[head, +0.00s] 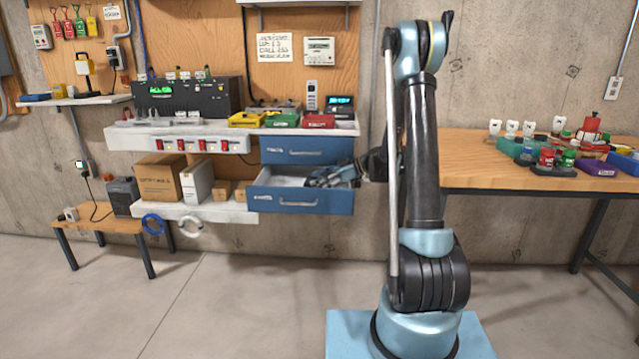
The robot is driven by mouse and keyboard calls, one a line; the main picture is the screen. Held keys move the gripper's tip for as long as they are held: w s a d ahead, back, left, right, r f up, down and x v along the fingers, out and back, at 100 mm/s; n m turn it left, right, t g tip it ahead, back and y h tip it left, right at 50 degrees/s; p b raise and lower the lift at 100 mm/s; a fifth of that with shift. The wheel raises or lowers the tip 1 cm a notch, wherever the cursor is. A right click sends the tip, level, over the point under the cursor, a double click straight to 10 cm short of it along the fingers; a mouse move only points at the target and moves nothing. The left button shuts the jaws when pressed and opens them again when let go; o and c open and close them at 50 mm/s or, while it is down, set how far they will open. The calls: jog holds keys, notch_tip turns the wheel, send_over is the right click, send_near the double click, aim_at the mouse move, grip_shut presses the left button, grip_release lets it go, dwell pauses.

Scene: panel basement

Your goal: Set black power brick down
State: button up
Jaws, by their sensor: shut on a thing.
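My gripper (325,178) is low inside the open blue drawer (301,201), at its right side. The gripper is small in the picture and lies on its side, pointing left. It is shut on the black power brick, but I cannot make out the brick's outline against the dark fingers. I cannot tell whether the brick touches the drawer floor. The pale drawer floor (283,181) shows bare left of the gripper.
A closed blue drawer (300,151) sits directly above the open one. Cardboard boxes (160,178) stand left on the shelf. Red and green trays (319,121) are on the counter above. A wooden table (500,165) with bins and cups stands right.

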jog(key=shift+s+f, duration=0.15)
jog(key=shift+f, duration=0.05)
jog(key=shift+s, duration=0.25)
jog(key=o, duration=0.9)
